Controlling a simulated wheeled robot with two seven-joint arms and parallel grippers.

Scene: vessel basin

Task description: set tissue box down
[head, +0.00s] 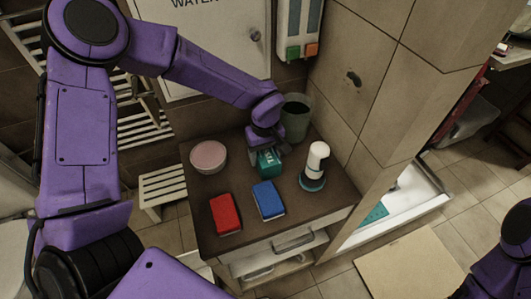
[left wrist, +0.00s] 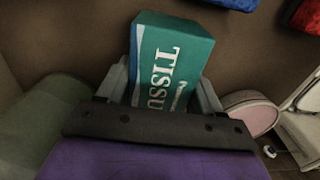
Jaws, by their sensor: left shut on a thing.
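The teal tissue box (head: 268,161) is at the back middle of the dark counter top (head: 240,182). My left gripper (head: 266,149) is shut on it from behind and above. In the left wrist view the tissue box (left wrist: 175,50) shows white lettering and sits between the two grey fingers of my left gripper (left wrist: 163,85). The box is at or just above the counter; I cannot tell whether it touches. Part of my right arm shows at the lower right of the head view, but its gripper is out of frame.
A pink round container (head: 208,157) stands left of the box, a dark green cup (head: 296,117) behind right, and a white bottle (head: 316,158) to the right. A red block (head: 225,213) and a blue block (head: 268,200) lie in front. A tiled wall (head: 352,100) bounds the right.

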